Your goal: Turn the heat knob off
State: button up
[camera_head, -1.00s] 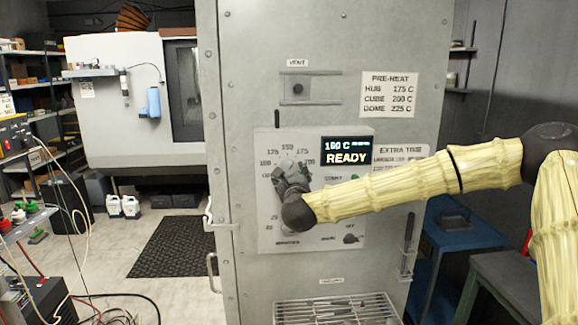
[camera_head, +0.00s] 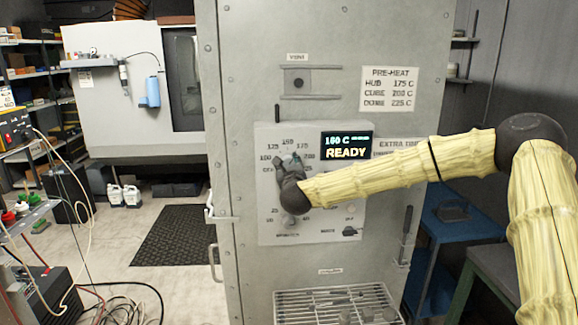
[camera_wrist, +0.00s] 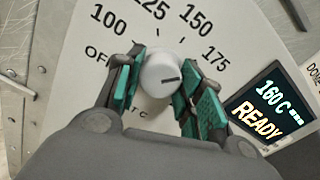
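The heat knob (camera_wrist: 160,76) is a round, pale knob with a dark pointer line. In the wrist view, the line points right, toward the display side. The dial around it is marked OFF, 100, 125, 150 and 175. In the head view, my dark gripper (camera_head: 291,162) is at the dial and hides most of the knob. The display (camera_wrist: 265,105) reads 160 C and READY; it also shows in the head view (camera_head: 346,146).
The grey cabinet front (camera_head: 245,80) carries a vent slider (camera_head: 298,83) above the dial panel and a wire rack (camera_head: 335,305) below. Lower controls (camera_head: 287,222) sit under my gripper. A blue stand (camera_head: 460,225) is at right; a black mat (camera_head: 180,235) lies on the floor.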

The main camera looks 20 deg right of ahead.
jog(key=shift+c, duration=1.4)
jog(key=shift+b, duration=0.4)
